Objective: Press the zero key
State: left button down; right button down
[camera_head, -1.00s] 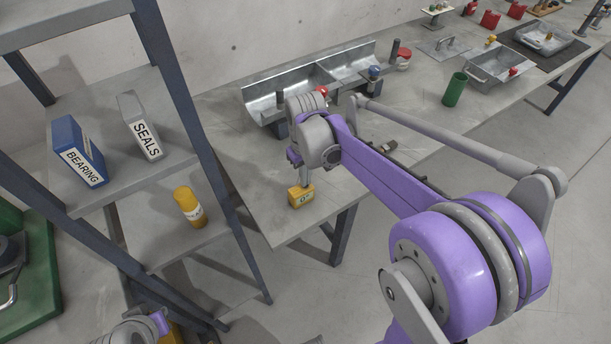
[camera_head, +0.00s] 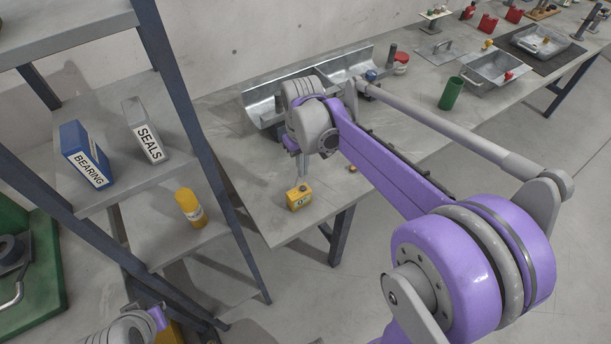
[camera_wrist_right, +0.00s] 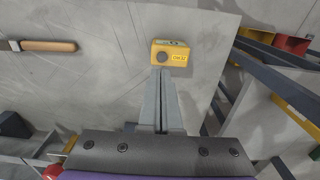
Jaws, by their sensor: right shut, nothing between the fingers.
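A small yellow box (camera_head: 299,198) stands near the front left corner of the grey table. In the right wrist view the yellow box (camera_wrist_right: 180,49) shows a dark round key (camera_wrist_right: 162,57) beside a small label that seems to read ZERO. My right gripper (camera_head: 304,178) points down just above the box in the head view. In the right wrist view its fingers (camera_wrist_right: 161,72) are together and empty, with their tips close to the key. The tips look apart from the box. Part of my left arm shows at the bottom left, but its gripper is out of sight.
A metal trough (camera_head: 280,93) lies behind my right arm. A green cup (camera_head: 452,94) and a grey tray (camera_head: 497,74) stand further right. The table around the yellow box is mostly bare.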

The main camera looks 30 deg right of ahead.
notch_tip(320, 180, up, 8)
dwell(1.0)
